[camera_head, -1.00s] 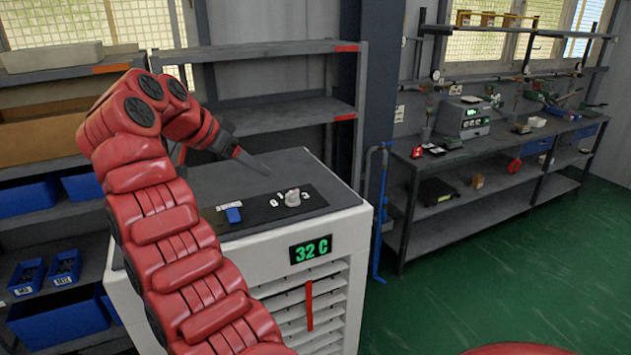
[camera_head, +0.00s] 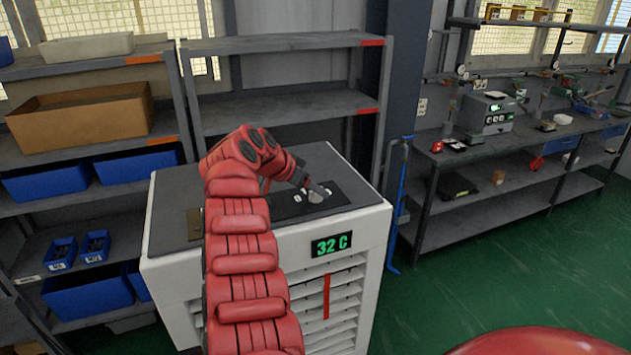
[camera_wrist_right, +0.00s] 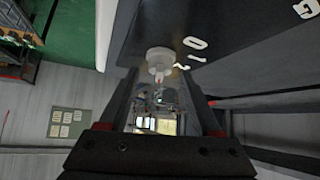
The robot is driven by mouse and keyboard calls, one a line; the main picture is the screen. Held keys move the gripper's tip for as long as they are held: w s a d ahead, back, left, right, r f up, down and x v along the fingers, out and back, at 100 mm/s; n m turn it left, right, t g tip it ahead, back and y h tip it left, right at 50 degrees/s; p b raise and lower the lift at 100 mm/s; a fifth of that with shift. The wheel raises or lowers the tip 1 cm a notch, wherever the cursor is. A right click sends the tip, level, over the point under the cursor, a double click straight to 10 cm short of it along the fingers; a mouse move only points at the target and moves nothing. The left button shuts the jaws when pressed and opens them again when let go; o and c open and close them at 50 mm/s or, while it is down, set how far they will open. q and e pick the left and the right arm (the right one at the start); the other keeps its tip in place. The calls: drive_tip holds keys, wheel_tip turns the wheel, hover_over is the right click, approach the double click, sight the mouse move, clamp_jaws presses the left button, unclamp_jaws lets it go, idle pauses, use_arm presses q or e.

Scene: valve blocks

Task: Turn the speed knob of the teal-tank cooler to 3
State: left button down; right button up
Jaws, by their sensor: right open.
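The white cooler (camera_head: 300,262) stands in front of me with a dark top and a green "32 C" display (camera_head: 331,244). Its tank is not visible, so I cannot tell the colour. The pale round speed knob (camera_head: 317,196) sits on the dark top panel. My right gripper (camera_head: 313,188) is at the knob, coming from the left. In the wrist view the open fingers (camera_wrist_right: 163,88) lie on either side of the knob (camera_wrist_right: 158,58), with no clear contact. White numerals (camera_wrist_right: 194,44) ring the knob. My left gripper is out of view.
Grey shelves (camera_head: 285,104) with blue bins (camera_head: 48,183) and a cardboard box (camera_head: 80,122) stand behind and left. A workbench (camera_head: 480,153) with tools is at the right.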

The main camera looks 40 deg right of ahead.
drive_tip(key=shift+x, duration=0.95)
drive_tip(key=shift+a+r, duration=0.1)
drive_tip(key=shift+c, duration=0.4)
clamp_jaws()
